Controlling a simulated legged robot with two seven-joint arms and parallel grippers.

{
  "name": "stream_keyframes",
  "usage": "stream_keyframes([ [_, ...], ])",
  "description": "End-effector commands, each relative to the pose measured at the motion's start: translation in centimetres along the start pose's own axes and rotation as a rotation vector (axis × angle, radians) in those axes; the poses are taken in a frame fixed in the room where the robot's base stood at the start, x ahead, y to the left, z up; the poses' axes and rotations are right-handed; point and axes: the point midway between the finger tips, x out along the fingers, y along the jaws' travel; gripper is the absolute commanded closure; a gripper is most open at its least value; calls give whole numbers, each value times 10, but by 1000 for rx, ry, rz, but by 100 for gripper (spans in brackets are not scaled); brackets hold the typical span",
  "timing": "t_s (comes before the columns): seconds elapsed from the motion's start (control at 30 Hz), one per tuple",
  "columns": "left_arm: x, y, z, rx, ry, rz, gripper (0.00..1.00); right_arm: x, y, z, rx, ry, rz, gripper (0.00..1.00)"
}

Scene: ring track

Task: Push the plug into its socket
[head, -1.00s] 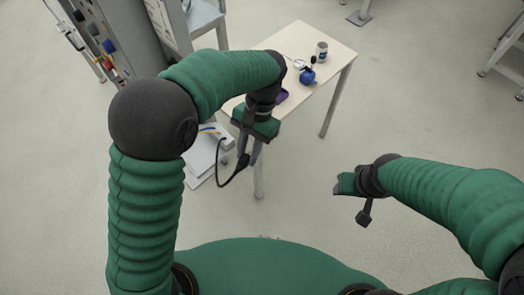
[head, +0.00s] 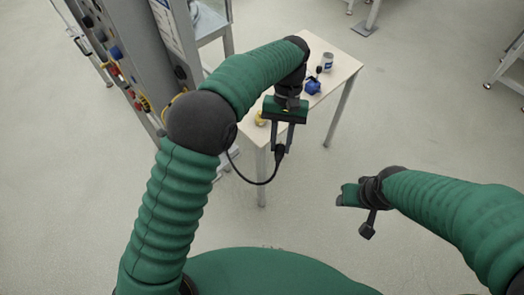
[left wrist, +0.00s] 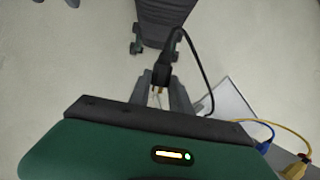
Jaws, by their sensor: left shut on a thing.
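My left gripper (head: 283,141) points down in front of the near end of the wooden table, shut on a black plug (head: 279,152). The plug also shows between the fingertips in the left wrist view (left wrist: 161,76). A black cable (head: 262,183) hangs from the plug in a loop toward the left. I cannot make out the socket in either view. My right gripper (head: 349,195) is at the right, over bare floor and away from the plug; its fingers are too unclear to tell open from shut.
The table (head: 338,55) bears a blue object (head: 313,86), a can (head: 327,62) and a yellow item (head: 261,118). A grey cabinet (head: 125,45) stands at the left. In the left wrist view, a yellow connector (left wrist: 293,170) with cables lies at the lower right. Floor at the right is open.

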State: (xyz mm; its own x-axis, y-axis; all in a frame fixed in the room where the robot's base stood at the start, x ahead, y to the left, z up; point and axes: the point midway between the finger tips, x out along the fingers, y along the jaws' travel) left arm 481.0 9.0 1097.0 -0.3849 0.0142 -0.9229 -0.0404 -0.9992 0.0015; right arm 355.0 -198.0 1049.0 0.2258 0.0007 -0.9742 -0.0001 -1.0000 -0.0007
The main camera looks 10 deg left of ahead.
Motion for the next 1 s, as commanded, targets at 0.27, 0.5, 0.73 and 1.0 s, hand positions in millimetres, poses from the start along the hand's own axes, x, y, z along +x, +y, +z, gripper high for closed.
stream_keyframes([
  [0.27,-4,10,-8,-44,0,17,100,0,0,0,0,0,0,49],
  [0.5,-1,9,-8,-17,-1,6,100,0,0,0,0,0,0,49],
  [0.73,30,-4,-9,399,-7,-168,100,0,0,0,0,0,0,49],
  [1.0,83,-28,-13,1132,-6,-471,100,0,0,0,0,0,0,49],
])
